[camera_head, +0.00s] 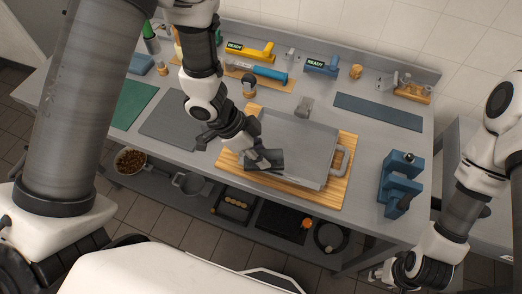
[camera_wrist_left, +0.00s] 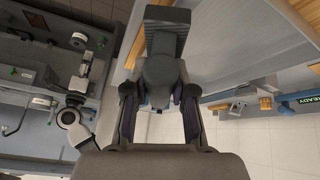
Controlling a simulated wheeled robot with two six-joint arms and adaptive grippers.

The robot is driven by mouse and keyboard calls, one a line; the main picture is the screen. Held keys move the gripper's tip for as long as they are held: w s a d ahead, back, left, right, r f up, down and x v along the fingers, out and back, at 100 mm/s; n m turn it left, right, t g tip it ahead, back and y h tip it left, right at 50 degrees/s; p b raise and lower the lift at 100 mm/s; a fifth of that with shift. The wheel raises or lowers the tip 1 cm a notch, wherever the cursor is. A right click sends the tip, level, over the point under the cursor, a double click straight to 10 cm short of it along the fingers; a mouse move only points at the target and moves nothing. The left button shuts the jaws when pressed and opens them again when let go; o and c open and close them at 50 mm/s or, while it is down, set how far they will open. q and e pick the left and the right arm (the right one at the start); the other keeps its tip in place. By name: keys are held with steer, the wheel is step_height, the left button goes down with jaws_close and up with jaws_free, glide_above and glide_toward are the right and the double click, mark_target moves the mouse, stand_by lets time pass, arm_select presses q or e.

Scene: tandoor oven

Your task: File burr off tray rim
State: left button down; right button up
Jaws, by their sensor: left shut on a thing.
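A grey metal tray (camera_head: 305,140) lies on a wooden board (camera_head: 338,182) at the front middle of the bench, with a handle at its right end. My left gripper (camera_head: 250,150) is over the tray's near left part. It is shut on a dark grey tool with a flat ridged head (camera_head: 268,162), which appears to be a file. The tool's head is at the tray's near left rim; I cannot tell if it touches. The left wrist view shows the tool (camera_wrist_left: 165,40) between both fingers. I cannot make out a burr. My right gripper (camera_head: 392,274) is low at the right, off the bench.
A blue clamp-like fixture (camera_head: 400,183) stands right of the tray. Grey (camera_head: 177,126), green (camera_head: 133,104) and blue (camera_head: 378,111) mats lie on the bench. Yellow (camera_head: 252,52) and blue (camera_head: 322,66) tools stand at the back. A lower shelf holds pans and a bowl (camera_head: 130,160).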

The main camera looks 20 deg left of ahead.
arm_select(q)
steer(key=shift+w+f, duration=0.1)
steer(key=shift+f, duration=0.35)
steer(key=shift+f, duration=0.1)
steer(key=shift+f+b, duration=0.45)
steer(key=shift+f, duration=0.05)
